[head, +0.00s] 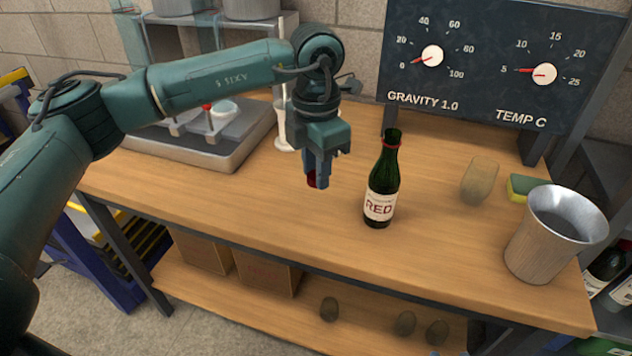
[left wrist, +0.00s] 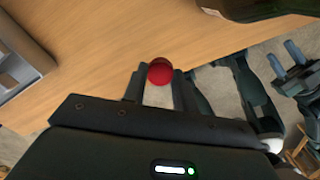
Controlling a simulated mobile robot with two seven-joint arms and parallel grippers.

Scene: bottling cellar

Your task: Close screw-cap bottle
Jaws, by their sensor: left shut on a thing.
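A dark green wine bottle (head: 383,180) with a white "RED" label stands upright on the wooden bench, right of centre in the head view. Its neck has a red ring just below the top, and I see no cap on its mouth. My left gripper (head: 318,182) is left of the bottle, pointing down and apart from it. It is shut on a red cap (head: 311,179), which shows as a round red top between the fingertips in the left wrist view (left wrist: 160,71). Part of the bottle (left wrist: 262,8) shows at the top of that view. My right gripper is not in the head view.
The wooden bench (head: 300,222) is clear in front of the bottle. A metal bucket (head: 540,250), a yellow-green sponge (head: 522,187) and a see-through tumbler (head: 479,181) stand to the right. A metal tray (head: 230,160) is at left. A gauge board (head: 490,95) stands behind.

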